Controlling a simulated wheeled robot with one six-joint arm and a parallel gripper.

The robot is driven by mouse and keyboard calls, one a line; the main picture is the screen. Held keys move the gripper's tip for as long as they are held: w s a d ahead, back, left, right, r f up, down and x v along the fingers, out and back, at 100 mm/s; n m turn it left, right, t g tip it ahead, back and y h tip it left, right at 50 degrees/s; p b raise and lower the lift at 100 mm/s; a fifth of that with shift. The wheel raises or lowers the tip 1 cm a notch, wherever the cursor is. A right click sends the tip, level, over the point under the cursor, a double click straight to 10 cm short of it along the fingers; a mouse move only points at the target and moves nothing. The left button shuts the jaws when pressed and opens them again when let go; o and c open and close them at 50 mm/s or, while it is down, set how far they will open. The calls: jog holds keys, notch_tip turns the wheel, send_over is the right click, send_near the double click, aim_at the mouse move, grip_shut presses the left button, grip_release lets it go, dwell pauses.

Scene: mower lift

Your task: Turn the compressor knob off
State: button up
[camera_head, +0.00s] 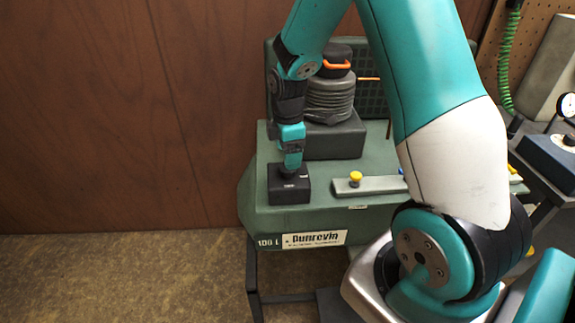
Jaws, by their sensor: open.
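The compressor (262,217) is a green unit on a dark frame, with a "Dunrovin" label on its front. A small black box (289,191) sits at the left of its top. My gripper (290,170) points down right over this box, at or very near its top. The knob seems to be on top of the box, but my gripper hides most of it. I cannot tell whether the fingers touch the knob or which way it is turned. The fingers are open.
A grey strip with a yellow knob (355,178) lies right of the black box. A ribbed dark cylinder (331,98) with an orange handle stands behind. A blue gauge box (551,158) is at far right. The floor at left is clear.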

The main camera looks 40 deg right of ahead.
aim_at(284, 172)
notch_tip(284, 172, down, 5)
dwell(0.3)
jog(key=c, duration=0.9)
